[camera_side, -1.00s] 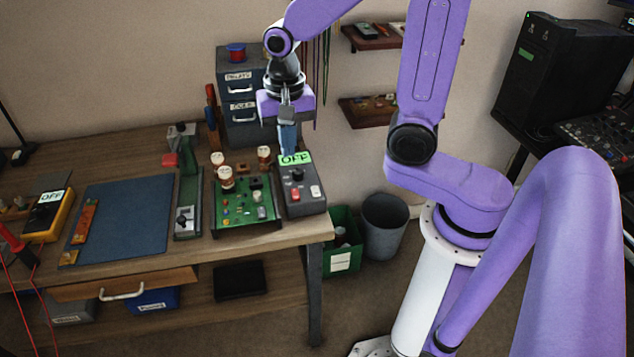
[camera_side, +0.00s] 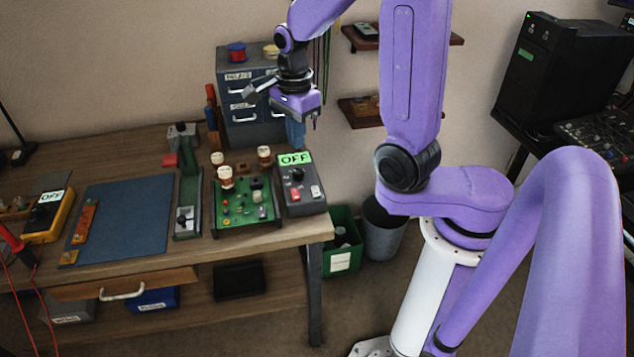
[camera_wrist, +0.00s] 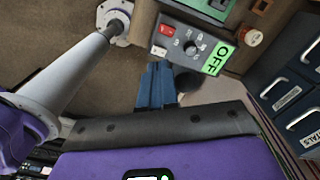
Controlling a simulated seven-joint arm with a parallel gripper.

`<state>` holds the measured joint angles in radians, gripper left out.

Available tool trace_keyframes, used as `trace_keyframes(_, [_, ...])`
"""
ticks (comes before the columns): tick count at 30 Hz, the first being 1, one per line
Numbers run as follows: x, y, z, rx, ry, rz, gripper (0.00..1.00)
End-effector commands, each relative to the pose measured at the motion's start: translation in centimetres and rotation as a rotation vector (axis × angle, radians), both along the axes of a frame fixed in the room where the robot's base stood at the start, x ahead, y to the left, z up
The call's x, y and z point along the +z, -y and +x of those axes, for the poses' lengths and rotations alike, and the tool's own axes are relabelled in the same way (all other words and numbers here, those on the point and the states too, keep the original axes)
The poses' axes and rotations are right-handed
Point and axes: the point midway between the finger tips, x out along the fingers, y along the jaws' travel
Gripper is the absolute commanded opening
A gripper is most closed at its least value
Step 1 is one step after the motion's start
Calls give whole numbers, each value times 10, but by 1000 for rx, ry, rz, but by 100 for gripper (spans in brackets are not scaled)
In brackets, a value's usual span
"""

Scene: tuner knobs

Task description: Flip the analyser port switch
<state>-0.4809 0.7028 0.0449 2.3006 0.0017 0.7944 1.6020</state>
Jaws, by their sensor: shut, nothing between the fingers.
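The analyser (camera_side: 299,187) is a dark grey box at the right end of the bench, with a green screen reading OFF (camera_side: 295,158). On its face are a black knob (camera_side: 297,175), a red switch (camera_side: 295,194) and a white switch (camera_side: 316,191). In the wrist view the red switch (camera_wrist: 167,30), the white switch (camera_wrist: 158,51) and the knob (camera_wrist: 191,48) also show. Which one is the port switch I cannot tell. My gripper (camera_side: 297,142) is shut and empty, above and behind the analyser, apart from it. Its blue fingers (camera_wrist: 156,70) show in the wrist view.
Grey drawers (camera_side: 250,110) stand behind. A blue mat (camera_side: 125,215) and a yellow meter (camera_side: 48,216) lie further left. A green bin (camera_side: 343,245) stands on the floor.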

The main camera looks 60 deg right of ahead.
Motion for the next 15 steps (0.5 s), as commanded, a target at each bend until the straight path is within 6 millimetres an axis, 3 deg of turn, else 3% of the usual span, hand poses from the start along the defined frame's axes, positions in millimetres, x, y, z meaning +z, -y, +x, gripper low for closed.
trace_keyframes(15, [-8,31,-24,-480,-5,1,0])
